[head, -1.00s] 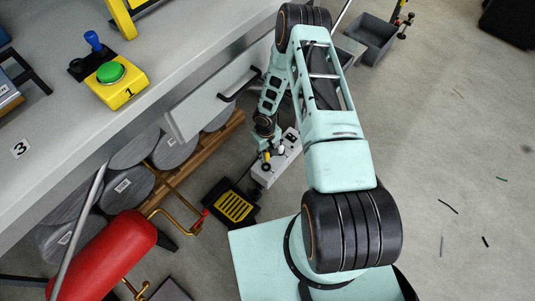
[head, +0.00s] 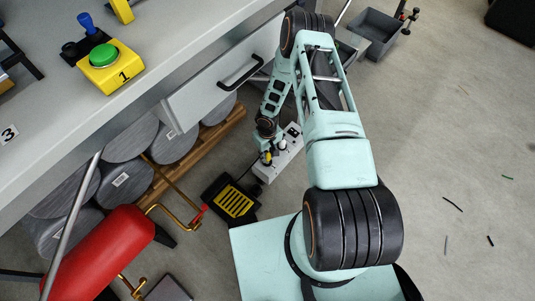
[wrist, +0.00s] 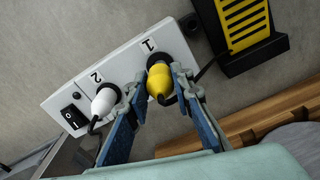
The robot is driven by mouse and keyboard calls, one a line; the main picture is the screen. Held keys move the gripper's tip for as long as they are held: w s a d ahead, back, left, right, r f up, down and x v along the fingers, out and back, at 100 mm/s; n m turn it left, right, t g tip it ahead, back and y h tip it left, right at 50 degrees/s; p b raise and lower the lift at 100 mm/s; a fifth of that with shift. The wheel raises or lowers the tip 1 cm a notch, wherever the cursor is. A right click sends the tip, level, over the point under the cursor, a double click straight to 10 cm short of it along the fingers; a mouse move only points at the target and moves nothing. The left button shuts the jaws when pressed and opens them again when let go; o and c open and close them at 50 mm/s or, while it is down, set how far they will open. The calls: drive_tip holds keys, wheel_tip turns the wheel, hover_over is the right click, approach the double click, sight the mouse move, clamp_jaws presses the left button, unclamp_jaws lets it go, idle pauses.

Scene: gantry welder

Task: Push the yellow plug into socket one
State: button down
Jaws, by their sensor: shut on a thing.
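The yellow plug (wrist: 160,82) is between my gripper's fingertips (wrist: 158,90) in the wrist view. Its front end meets the white power strip (wrist: 68,101) at socket one, beside the printed 1; how deep it sits I cannot tell. A black cable shows beside the plug. My gripper is shut on the plug. In the head view my gripper (head: 267,150) is low over the strip (head: 284,165), with the yellow plug (head: 266,159) small at its tip. Socket one's opening is hidden behind the plug.
A white plug (wrist: 105,101) stands at socket two, close to my left finger. A black rocker switch (wrist: 73,117) is at the strip's end. A black and yellow pedal (head: 232,200) lies near the strip. The bench drawer (head: 215,90) is near my arm.

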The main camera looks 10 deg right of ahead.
drive_tip(key=shift+f, duration=0.15)
idle(0.3)
drive_tip(key=shift+f+b, duration=1.35)
drive_tip(key=shift+b, duration=0.2)
drive_tip(key=c, duration=1.6)
unclamp_jaws()
wheel_tip(320, 180, up, 12)
drive_tip(key=shift+r, duration=0.1)
